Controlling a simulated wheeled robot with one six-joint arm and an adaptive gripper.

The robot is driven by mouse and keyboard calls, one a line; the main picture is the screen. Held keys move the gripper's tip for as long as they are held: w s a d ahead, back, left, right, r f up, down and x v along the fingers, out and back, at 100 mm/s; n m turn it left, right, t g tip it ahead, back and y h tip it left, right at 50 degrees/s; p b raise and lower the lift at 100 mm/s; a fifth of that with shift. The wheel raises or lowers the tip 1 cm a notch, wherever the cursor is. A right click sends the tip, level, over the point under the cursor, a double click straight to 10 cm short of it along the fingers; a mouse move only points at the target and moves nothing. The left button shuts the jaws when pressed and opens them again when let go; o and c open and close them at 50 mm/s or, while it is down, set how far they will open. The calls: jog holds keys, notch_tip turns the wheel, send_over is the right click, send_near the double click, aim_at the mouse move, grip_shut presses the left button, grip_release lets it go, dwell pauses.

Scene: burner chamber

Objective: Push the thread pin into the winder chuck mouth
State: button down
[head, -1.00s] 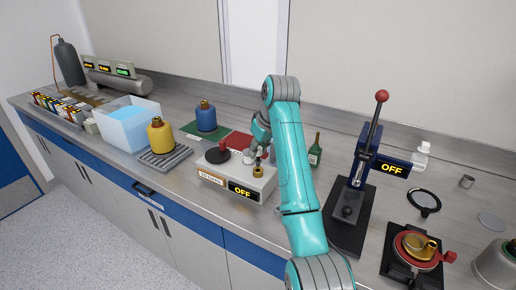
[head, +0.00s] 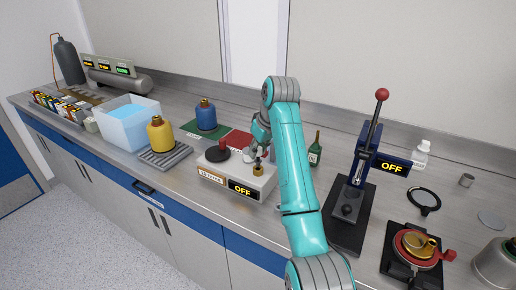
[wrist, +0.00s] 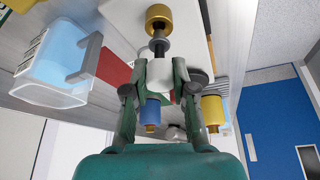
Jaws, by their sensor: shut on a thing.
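The winder is a pale box (head: 222,168) with a dark display reading OFF (head: 243,190) on its front. Its brass-coloured chuck (head: 258,170) stands on its right part and also shows at the top of the wrist view (wrist: 158,14). My gripper (head: 263,152) is low over the winder, just behind the chuck. In the wrist view my gripper (wrist: 160,76) is shut on the thread pin (wrist: 159,48), whose pale block sits between the fingers. The pin's dark stem points at the chuck and lines up with it. I cannot tell whether its tip is inside the mouth.
A blue bottle (head: 206,116), yellow bottle (head: 160,135) and water tub (head: 128,122) stand further left. A green bottle (head: 315,150) and lever press (head: 352,195) stand right of my arm.

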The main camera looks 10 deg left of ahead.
jog(key=shift+f, duration=1.2)
jog(key=c, duration=0.9)
grip_release()
jog(key=shift+o, duration=0.2)
